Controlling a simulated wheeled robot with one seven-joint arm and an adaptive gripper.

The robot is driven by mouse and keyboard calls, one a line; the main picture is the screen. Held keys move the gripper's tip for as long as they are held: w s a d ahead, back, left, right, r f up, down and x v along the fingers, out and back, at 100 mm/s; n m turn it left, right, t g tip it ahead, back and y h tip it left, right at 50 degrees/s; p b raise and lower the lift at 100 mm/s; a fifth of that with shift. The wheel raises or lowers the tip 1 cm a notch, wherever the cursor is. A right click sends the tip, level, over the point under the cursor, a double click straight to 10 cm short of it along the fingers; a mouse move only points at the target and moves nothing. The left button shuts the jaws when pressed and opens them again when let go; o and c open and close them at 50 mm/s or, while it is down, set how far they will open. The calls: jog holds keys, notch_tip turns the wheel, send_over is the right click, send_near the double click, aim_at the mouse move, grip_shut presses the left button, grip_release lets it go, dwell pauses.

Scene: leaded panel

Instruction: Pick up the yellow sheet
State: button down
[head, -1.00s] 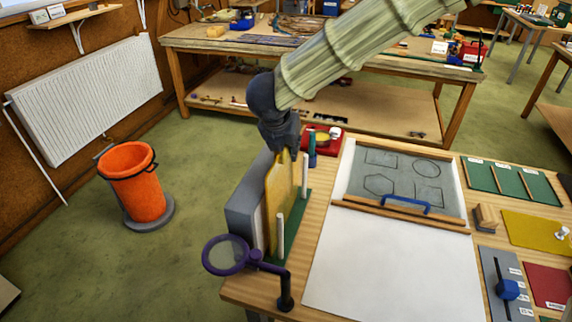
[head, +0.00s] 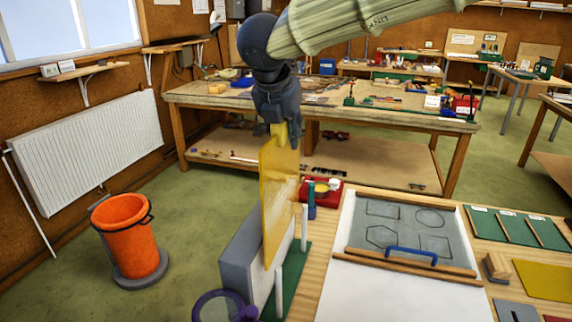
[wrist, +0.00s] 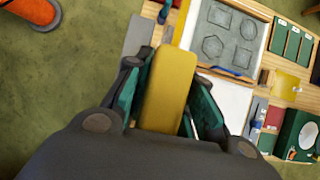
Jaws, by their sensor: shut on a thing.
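The yellow sheet (head: 278,195) is a thin, translucent amber panel. It hangs upright below my gripper (head: 279,132) in the head view. My gripper is shut on a yellow tab at its top edge. In the wrist view, the yellow piece (wrist: 168,88) sits between the two green-padded fingers.
The grey block (head: 245,258) stands at the bench's left edge. A purple magnifier (head: 222,308) is in front of it. A dark board with drawn shapes (head: 400,228) lies to the right. An orange bin (head: 127,235) stands on the floor at left.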

notch_tip(320, 180, up, 11)
jog(key=shift+r+b, duration=0.2)
jog(key=shift+b, duration=0.9)
